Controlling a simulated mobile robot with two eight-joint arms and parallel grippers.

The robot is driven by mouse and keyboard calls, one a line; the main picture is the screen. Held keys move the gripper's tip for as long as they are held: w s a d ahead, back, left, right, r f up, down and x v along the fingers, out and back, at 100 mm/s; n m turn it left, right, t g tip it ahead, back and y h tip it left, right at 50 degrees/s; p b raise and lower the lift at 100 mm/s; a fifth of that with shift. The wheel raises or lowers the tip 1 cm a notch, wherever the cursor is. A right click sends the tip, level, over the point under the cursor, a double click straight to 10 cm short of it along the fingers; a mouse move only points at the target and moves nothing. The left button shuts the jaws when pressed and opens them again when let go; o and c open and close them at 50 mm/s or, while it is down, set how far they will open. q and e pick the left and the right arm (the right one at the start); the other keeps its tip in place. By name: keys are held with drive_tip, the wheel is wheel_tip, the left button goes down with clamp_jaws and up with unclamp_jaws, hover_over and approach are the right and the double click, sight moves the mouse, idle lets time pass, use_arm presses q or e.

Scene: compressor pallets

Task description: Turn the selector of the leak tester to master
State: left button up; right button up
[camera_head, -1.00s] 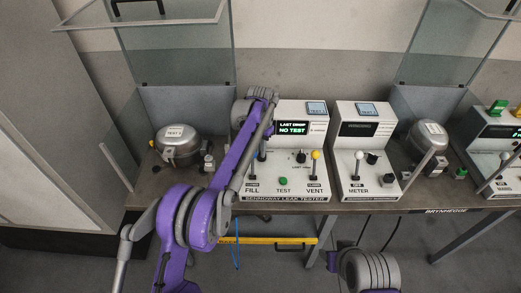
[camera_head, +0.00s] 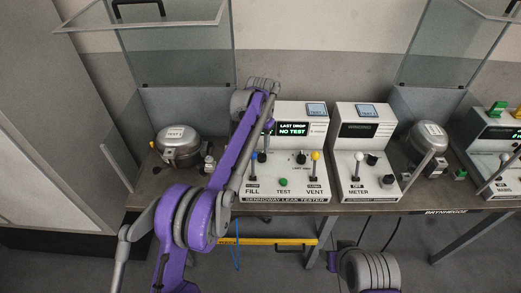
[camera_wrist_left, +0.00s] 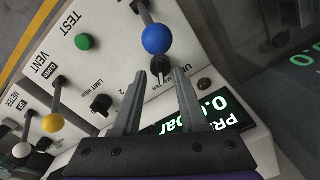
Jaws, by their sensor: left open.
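The leak tester (camera_head: 285,197) is a white console on the bench with a lit green display (camera_head: 293,129). My left gripper shows best in the left wrist view (camera_wrist_left: 161,72), with its two grey fingers apart above the tester's panel. A small dark knob (camera_wrist_left: 160,66), seemingly the selector, shows between the fingertips, with partly hidden lettering beside it. I cannot tell whether the fingers touch it. The blue-balled fill lever (camera_wrist_left: 157,40) stands just beyond the fingertips. My left arm hides this part of the panel in the head view. My right gripper is out of sight.
A black limit knob (camera_wrist_left: 101,103), the yellow-balled vent lever (camera_head: 315,156) and the green test button (camera_head: 283,182) share the panel. The white meter unit (camera_head: 365,190) stands to the right. A metal compressor (camera_head: 180,150) sits to the left. Clear guards (camera_head: 175,55) hang above.

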sight(260, 155)
use_arm(q)
wheel_tip(260, 155, up, 7)
drive_tip(key=shift+r+p, duration=0.2)
drive_tip(key=shift+p, duration=0.25)
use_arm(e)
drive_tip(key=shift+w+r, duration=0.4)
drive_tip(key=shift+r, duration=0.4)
